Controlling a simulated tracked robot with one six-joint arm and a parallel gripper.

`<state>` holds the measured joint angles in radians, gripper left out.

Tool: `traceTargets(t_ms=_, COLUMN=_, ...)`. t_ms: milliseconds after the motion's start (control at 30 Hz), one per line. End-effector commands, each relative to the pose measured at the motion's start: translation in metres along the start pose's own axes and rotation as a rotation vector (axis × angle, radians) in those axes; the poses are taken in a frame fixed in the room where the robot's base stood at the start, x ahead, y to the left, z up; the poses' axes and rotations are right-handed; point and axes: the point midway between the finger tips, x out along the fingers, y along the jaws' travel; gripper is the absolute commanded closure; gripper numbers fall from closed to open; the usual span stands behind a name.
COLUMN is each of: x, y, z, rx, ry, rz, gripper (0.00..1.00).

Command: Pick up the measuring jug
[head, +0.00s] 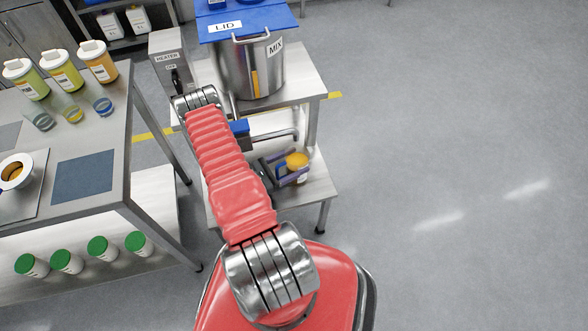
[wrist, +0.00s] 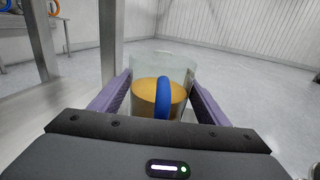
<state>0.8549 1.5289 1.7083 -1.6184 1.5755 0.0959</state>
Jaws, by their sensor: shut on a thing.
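The measuring jug (wrist: 148,92) is clear, partly filled with something amber, and has a blue handle facing me in the wrist view. My gripper (wrist: 160,88) has purple fingers on either side of the jug and is shut on it. The jug looks upright. In the head view the jug's amber contents (head: 297,160) show beside the purple fingers of my gripper (head: 287,172), over the lower shelf (head: 320,187) of the filler stand. I cannot tell whether its base touches the shelf. Part of the jug is hidden by the gripper and its own handle.
A steel pot marked MIX (head: 236,70) with a blue lid (head: 262,22) stands on the upper shelf, beside a heater box (head: 168,57). A workbench (head: 108,150) with bottles and beakers is on the left. The floor on the right is clear.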

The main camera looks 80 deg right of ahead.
Motion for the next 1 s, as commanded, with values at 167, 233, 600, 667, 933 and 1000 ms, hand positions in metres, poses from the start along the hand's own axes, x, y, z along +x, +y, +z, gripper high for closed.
traceTargets(t_ms=167, x=0.000, y=-0.001, z=0.001, rx=-0.001, ry=-0.002, rz=-0.001, gripper=0.80)
traceTargets(t_ms=233, x=0.000, y=-0.001, z=0.001, rx=-0.001, ry=-0.002, rz=-0.001, gripper=0.80)
traceTargets(t_ms=600, x=0.000, y=0.000, z=0.013, rx=0.001, ry=-0.002, rz=-0.001, gripper=0.80)
traceTargets(t_ms=667, x=0.000, y=0.000, z=0.018, rx=0.001, ry=-0.002, rz=-0.001, gripper=0.80)
traceTargets(t_ms=933, x=-0.011, y=0.002, z=0.036, rx=0.000, ry=-0.002, rz=0.005, gripper=0.80)
traceTargets(t_ms=1000, x=-0.021, y=0.002, z=0.036, rx=0.000, ry=-0.001, rz=0.005, gripper=0.80)
